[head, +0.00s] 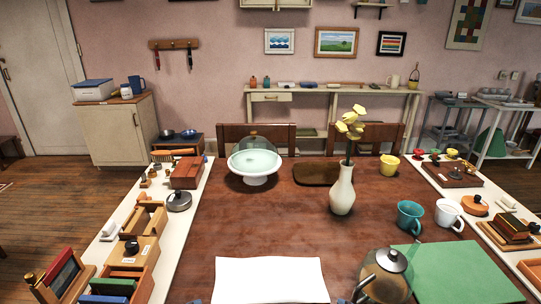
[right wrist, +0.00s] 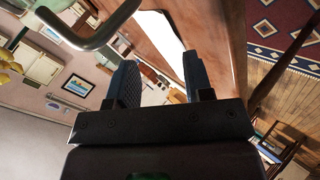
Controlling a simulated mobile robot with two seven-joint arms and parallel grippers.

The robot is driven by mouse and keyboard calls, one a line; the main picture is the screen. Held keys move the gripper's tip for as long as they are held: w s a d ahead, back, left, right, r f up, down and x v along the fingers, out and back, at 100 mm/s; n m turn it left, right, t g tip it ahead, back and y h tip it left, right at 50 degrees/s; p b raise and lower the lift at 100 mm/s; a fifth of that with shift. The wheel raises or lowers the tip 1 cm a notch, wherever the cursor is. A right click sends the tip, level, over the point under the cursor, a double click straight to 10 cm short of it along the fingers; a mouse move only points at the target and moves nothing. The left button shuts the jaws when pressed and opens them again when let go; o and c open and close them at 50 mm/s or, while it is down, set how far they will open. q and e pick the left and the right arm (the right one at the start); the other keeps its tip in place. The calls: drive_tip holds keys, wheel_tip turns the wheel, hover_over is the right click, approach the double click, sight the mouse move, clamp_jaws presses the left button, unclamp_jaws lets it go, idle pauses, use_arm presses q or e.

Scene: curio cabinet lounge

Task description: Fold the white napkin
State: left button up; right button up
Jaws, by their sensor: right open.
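The white napkin (head: 270,280) lies flat and spread out at the near edge of the brown wooden table, its front part cut off by the bottom of the head view. A white patch, likely the napkin (right wrist: 162,32), also shows beyond the fingers in the right wrist view. My right gripper (right wrist: 162,82) is open, its two dark fingers apart with nothing seen gripped between them. Small blue-grey tips show at the bottom edge of the head view near both sides of the napkin; they are too cut off to show the state of my left gripper.
A metal and glass kettle (head: 385,276) stands close to the napkin's right, beside a green cloth (head: 458,272). A white vase with yellow flowers (head: 343,190), a domed cake stand (head: 255,180) and mugs (head: 410,217) stand farther back. The table (head: 260,225) behind the napkin is clear.

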use_arm(q)
drive_tip(key=s+a+f+n, duration=0.5)
drive_tip(key=s+a+n, duration=0.1)
drive_tip(key=s, duration=0.2)
drive_tip(key=s+a+f+n+p, duration=0.1)
drive_tip(key=s+a+f+n, duration=0.4)
drive_tip(key=s+n, duration=0.2)
drive_tip(key=shift+s+a+f+y, duration=0.2)
drive_tip(key=shift+s+a+y, duration=0.2)
drive_tip(key=shift+s, duration=0.4)
use_arm(e)
drive_tip(key=s+d+f+m, duration=0.5)
drive_tip(key=s+d+m, duration=0.1)
drive_tip(key=s, duration=0.2)
drive_tip(key=s+d+f+m+h, duration=0.1)
drive_tip(key=s+d+f+m, duration=0.4)
drive_tip(key=s+d+m, duration=0.1)
drive_tip(key=s+m, duration=0.1)
drive_tip(key=s, duration=0.1)
drive_tip(key=shift+s+d+f+m+t, duration=0.15)
drive_tip(key=shift+s+f+m+t, duration=0.15)
drive_tip(key=shift+s, duration=0.05)
